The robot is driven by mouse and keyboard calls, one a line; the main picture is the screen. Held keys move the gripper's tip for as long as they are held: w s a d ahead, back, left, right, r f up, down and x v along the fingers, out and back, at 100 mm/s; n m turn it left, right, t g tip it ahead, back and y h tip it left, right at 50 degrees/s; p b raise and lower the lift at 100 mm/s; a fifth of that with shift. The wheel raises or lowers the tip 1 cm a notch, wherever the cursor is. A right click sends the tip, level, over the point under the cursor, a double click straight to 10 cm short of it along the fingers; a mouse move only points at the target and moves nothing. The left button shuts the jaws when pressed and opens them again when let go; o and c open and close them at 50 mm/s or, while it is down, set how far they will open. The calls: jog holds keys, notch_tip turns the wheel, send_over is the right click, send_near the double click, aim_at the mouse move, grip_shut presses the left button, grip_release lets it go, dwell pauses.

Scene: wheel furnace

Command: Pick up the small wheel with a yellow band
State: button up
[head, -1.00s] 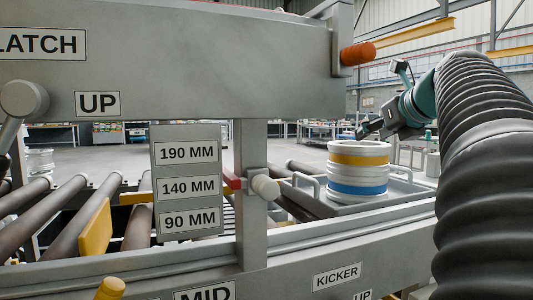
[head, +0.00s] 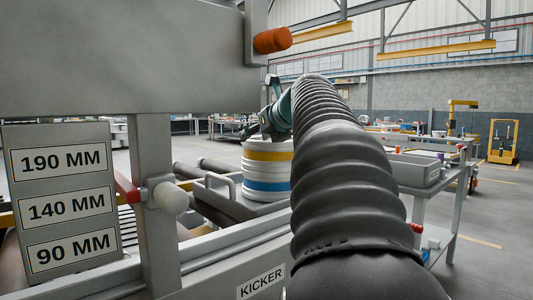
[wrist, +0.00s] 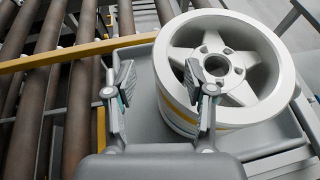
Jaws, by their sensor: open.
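A white wheel with a yellow band (head: 266,156) sits on top of a white wheel with a blue band (head: 266,187). Their right edges are hidden by my sleeved arm in the head view. In the wrist view the yellow-banded wheel (wrist: 262,88) shows from above with its five-spoke hub, and a strip of yellow shows on its left side. My gripper (wrist: 159,80) is open and empty. Its right finger overlaps the wheel's left rim in the picture and its left finger is outside, to the left; I cannot tell whether they touch it.
The wheels stand in a grey tray (head: 215,201) with raised handles. Dark rollers (wrist: 84,100) and a yellow bar (wrist: 75,54) lie left of it. A grey post (head: 154,185) with a red-and-white knob stands left of the stack. A grey bin (head: 413,168) sits on a cart at right.

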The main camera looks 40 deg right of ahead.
aim_at(249, 140)
jog(key=shift+x, duration=2.7)
grip_shut()
jog(key=shift+r, duration=0.1)
